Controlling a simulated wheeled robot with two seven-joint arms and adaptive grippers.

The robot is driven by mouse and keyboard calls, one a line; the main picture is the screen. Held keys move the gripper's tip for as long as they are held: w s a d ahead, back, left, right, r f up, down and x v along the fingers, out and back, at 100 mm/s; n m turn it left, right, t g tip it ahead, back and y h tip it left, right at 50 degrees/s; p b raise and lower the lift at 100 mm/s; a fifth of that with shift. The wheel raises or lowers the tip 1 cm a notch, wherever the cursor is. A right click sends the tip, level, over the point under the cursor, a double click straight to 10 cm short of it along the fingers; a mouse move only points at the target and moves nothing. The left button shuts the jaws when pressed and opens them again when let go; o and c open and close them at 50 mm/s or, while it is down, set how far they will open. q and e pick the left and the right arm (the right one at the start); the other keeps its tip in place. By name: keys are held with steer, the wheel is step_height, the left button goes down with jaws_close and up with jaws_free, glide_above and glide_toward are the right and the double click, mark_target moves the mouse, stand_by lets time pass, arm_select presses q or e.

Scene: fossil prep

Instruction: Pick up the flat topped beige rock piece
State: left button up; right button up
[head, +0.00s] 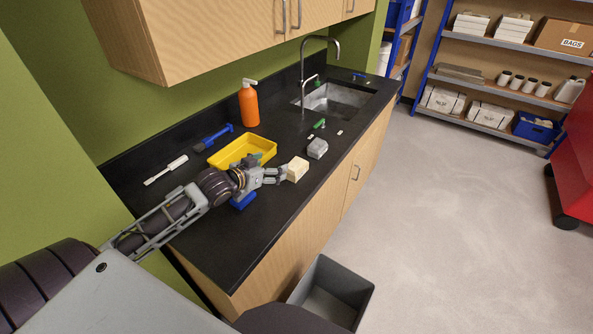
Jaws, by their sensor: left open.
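The flat-topped beige rock piece (297,169) sits on the black counter near its front edge. My left gripper (283,174) reaches in from the left, low over the counter, with its fingers pointing at the beige rock's left side. The fingers are open, and the tips are at or very near the rock; I cannot tell whether they touch it. A grey rock piece (317,148) lies a little beyond the beige one, toward the sink. My right gripper is not in view.
A yellow tray (222,161) lies behind my gripper, and a blue object (242,202) below my wrist. A white brush (166,170), blue brush (213,137), orange bottle (249,104) and sink (336,100) line the counter. A grey bin (335,290) stands on the floor.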

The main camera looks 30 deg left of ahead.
arm_select(q)
steer(key=b, duration=0.4)
glide_toward(289, 170)
step_height(289, 170, up, 2)
steer(key=s, duration=0.1)
steer(key=shift+s+d+f+b, duration=0.1)
steer(key=shift+f+b, duration=0.7)
steer(key=shift+x, duration=4.3)
steer(key=shift+p+x, duration=0.3)
steer(key=shift+x, duration=2.25)
steer(key=shift+r, duration=0.1)
